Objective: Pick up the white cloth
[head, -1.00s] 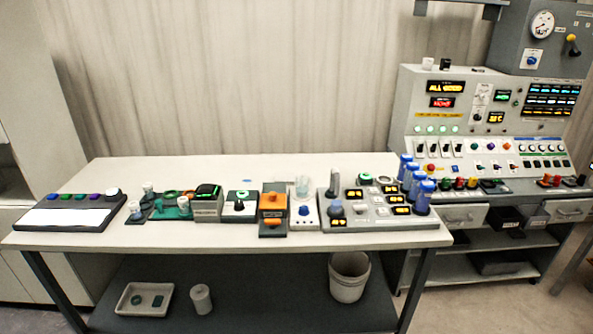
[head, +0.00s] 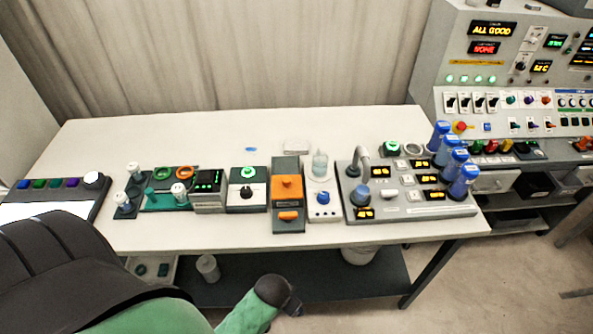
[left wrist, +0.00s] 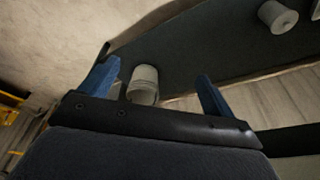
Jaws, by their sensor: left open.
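A small flat, pale pad (head: 296,147), which looks like the folded white cloth, lies at the back of the table, behind the row of devices. It is small and low in contrast against the white top. My left gripper (left wrist: 157,72) shows in the left wrist view with its two blue fingers spread apart and nothing between them. It faces the lower shelf and a white bucket (left wrist: 143,80), well away from the cloth. In the head view my left arm comes in at the bottom left, in front of the table. My right gripper is not in view.
The white table (head: 215,135) has free room along its back. Its front holds an orange device (head: 288,190), a bottle stand (head: 322,190) and a panel with a bent spout (head: 405,205) and blue-capped bottles (head: 456,165). A control console (head: 500,100) stands at the right.

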